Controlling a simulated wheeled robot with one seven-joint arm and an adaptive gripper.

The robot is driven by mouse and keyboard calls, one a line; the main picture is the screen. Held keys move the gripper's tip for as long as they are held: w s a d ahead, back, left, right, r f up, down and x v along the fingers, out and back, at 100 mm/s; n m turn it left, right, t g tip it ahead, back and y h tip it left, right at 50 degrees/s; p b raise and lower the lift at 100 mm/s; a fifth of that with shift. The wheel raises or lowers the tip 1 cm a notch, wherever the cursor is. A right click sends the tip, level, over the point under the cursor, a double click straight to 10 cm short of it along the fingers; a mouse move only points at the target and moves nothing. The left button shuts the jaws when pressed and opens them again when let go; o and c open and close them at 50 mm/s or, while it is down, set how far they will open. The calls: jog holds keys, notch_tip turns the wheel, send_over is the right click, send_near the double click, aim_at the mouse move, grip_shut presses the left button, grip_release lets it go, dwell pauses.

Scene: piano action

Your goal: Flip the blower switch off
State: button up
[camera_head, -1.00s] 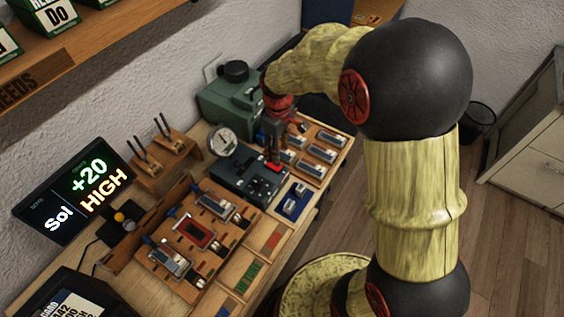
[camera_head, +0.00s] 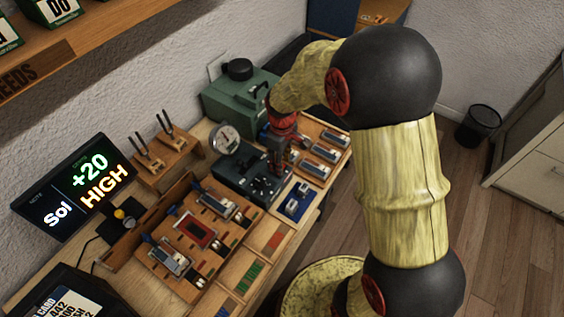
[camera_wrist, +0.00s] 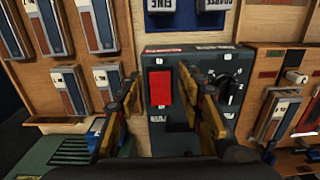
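The red rocker switch (camera_wrist: 160,88) sits on the dark teal box (camera_wrist: 196,58) in the wrist view, left of a black dial (camera_wrist: 230,88). I take it for the blower switch; which way it is tipped I cannot tell. My gripper (camera_wrist: 157,82) is open, with one finger on each side of the switch in the picture and nothing between them. Whether a finger touches it is unclear. In the head view my gripper (camera_head: 278,158) is low over the far end of the teal box (camera_head: 240,180) and hides the red switch.
A round gauge (camera_head: 224,139) and a green machine (camera_head: 238,100) stand behind the box. Wooden trays with metal-and-wood pieces (camera_head: 320,153) lie to the right. A display (camera_head: 75,188) reads "Sol +20 HIGH". A wooden work frame (camera_head: 195,235) stands at the left.

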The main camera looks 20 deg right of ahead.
grip_shut()
jog(key=shift+r+p, duration=0.1)
jog(key=shift+p, duration=0.2)
jog(key=shift+w+a+r+g+h+p, duration=0.15)
jog(key=shift+g+p, duration=0.1)
jog(key=shift+p, duration=0.25)
jog(key=shift+s+r+g+h+p, duration=0.15)
jog(key=shift+g+p, duration=0.1)
jog(key=shift+p, duration=0.25)
jog(key=shift+w+a+f+g+h+p, duration=0.15)
jog(key=shift+w+g+h+p, duration=0.2)
jog(key=shift+g+h+p, duration=0.55)
jog(key=shift+y, duration=0.3)
jog(key=shift+o, duration=0.8)
grip_release()
